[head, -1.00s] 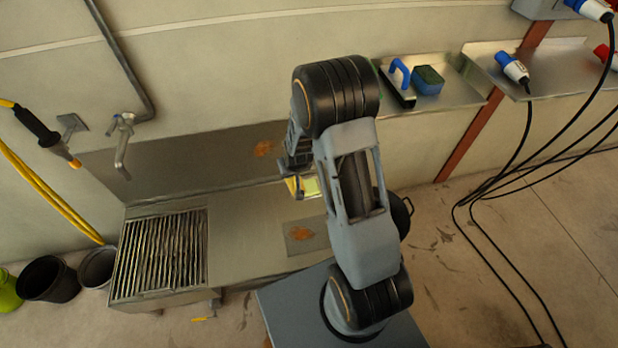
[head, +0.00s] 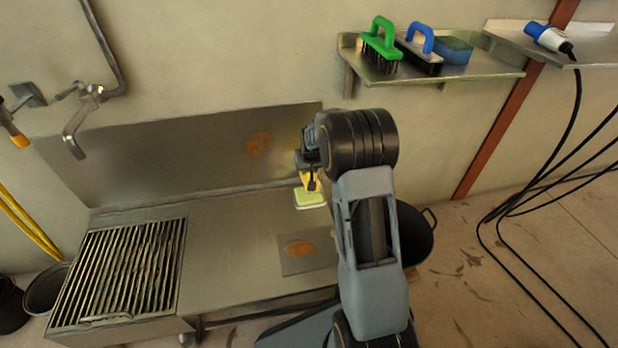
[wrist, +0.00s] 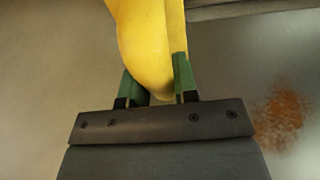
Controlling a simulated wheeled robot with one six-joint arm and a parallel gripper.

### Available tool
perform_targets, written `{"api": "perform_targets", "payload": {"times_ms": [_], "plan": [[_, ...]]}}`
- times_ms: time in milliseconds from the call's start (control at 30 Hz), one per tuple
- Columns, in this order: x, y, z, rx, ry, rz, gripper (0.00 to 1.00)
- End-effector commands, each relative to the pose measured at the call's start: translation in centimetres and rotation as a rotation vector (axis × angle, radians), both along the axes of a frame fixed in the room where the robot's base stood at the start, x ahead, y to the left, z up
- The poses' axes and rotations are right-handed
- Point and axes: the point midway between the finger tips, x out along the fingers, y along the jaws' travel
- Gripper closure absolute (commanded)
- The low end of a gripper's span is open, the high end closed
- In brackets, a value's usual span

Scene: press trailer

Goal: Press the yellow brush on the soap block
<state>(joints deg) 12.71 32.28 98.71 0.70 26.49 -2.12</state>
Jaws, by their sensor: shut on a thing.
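My gripper (head: 311,178) is shut on the yellow brush (head: 308,182) above the steel counter, near its back right. In the wrist view the brush's smooth yellow handle (wrist: 150,40) sits between the green fingers of my gripper (wrist: 157,85) and runs up out of the picture. A pale yellow-green block with a whitish edge, which looks like the soap block (head: 310,198), shows directly below the brush in the head view. The brush's underside is hidden. I cannot tell whether the brush touches the block.
A grate (head: 120,275) is at the counter's left. A rust-stained plate (head: 305,250) lies in front of the block. A wall shelf (head: 375,72) holds a green brush (head: 380,45), a blue-handled brush (head: 420,48) and a blue sponge-like block (head: 454,50). A dark pot (head: 412,235) stands right of the counter.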

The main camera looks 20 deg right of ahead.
Motion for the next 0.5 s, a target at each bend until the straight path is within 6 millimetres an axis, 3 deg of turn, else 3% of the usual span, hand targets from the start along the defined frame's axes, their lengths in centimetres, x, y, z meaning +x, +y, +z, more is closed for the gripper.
{"api": "perform_targets", "payload": {"times_ms": [500], "plan": [[0.2,-0.3,-2.6,0.000,0.000,-0.004,0.92]]}}
